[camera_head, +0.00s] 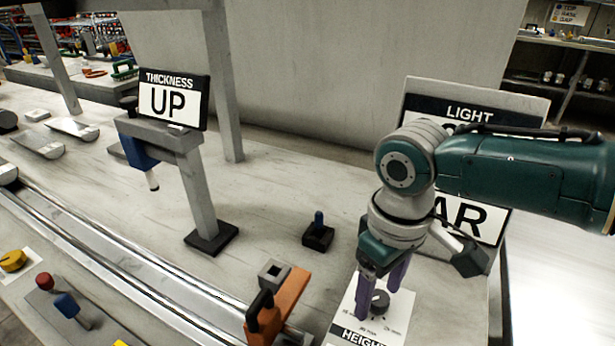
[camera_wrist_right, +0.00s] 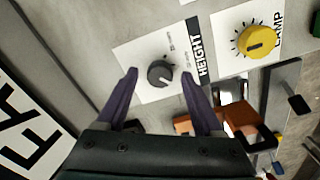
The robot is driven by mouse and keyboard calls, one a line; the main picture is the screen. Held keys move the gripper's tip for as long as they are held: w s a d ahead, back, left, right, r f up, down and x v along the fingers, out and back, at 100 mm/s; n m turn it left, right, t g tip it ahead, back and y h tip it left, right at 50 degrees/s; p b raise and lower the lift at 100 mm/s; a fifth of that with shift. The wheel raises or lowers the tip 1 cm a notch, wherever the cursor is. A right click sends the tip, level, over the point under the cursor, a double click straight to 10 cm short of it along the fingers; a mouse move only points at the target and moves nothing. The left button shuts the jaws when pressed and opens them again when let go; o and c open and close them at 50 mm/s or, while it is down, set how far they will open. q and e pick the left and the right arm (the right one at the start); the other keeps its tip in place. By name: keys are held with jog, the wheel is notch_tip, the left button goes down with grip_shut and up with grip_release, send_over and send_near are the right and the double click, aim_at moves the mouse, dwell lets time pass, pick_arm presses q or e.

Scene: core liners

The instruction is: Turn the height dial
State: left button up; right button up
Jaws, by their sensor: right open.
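The height dial (camera_head: 379,302) is a dark grey round knob on a white plate (camera_head: 352,322) marked "HEIGHT", at the lower right of the head view. It also shows in the right wrist view (camera_wrist_right: 160,74), ahead of the fingertips. My right gripper (camera_head: 391,282) points down at the dial with its purple fingers. In the right wrist view the gripper (camera_wrist_right: 160,75) is open, with one finger to each side of the dial and a gap around it. Whether the fingertips are level with the knob I cannot tell. My left gripper is not in view.
A yellow dial (camera_wrist_right: 257,41) marked "LAMP" is beside the height plate. An orange block with a dark handle (camera_head: 279,306) stands just left of the plate. A "LIGHT" sign (camera_head: 474,108) stands behind my right arm. A "THICKNESS UP" sign (camera_head: 172,100) is farther left.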

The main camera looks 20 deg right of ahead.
aim_at(378, 296)
notch_tip(378, 296, up, 10)
jog(key=p, duration=0.2)
jog(key=shift+f, duration=0.1)
dwell(0.3)
